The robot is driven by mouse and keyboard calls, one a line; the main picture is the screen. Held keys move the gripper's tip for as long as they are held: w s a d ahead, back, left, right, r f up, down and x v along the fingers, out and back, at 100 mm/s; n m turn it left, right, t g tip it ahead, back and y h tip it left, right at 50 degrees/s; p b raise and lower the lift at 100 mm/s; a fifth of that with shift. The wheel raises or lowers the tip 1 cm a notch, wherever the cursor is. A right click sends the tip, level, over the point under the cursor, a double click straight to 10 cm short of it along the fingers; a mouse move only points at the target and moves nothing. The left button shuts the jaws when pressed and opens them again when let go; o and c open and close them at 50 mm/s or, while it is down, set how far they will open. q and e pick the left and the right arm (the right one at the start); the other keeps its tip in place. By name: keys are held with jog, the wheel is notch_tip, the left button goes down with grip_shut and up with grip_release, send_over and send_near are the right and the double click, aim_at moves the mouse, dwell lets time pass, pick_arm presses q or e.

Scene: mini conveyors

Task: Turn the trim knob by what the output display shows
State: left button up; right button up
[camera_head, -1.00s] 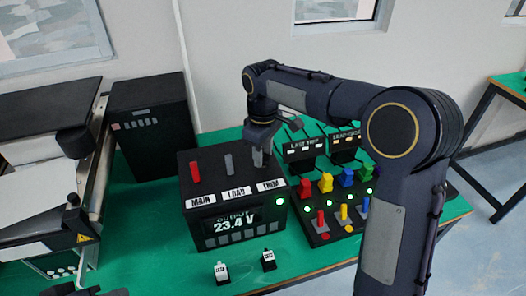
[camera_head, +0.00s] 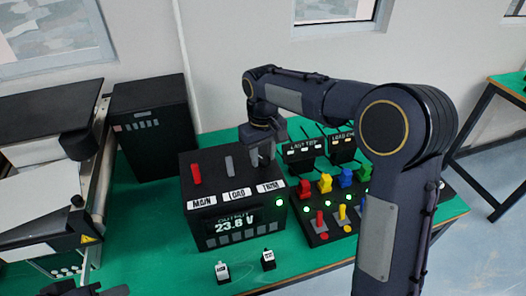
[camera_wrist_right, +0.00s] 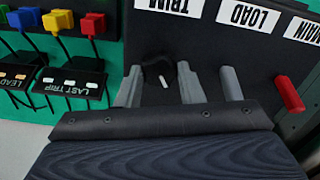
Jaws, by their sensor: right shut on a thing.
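A black power unit (camera_head: 190,222) stands on the green table, with labels MAIN, LOAD and TRIM on top. Its output display (camera_head: 234,226) appears to read 23.6 V. The black trim knob (camera_wrist_right: 158,70) shows in the right wrist view with a white mark on it. My right gripper (camera_head: 262,160) reaches down to it from above; its fingers (camera_wrist_right: 160,84) are shut on the knob, one on each side. In the head view the gripper hides the knob. A dark part at the bottom left edge may be my left gripper (camera_head: 98,290); its jaws cannot be made out.
The red MAIN lever (camera_head: 196,174) and grey LOAD lever (camera_head: 230,165) stand beside the knob. A board with coloured levers (camera_head: 325,183) is to the right, below the LAST TRIP box (camera_head: 304,150). Two small labelled pieces (camera_head: 222,271) lie in front.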

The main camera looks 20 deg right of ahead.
aim_at(263, 158)
jog(key=shift+m+p, duration=0.3)
jog(key=shift+m, duration=1.4)
jog(key=o, duration=1)
jog(key=shift+r, duration=0.1)
notch_tip(263, 158, up, 7)
jog(key=shift+r, duration=0.35)
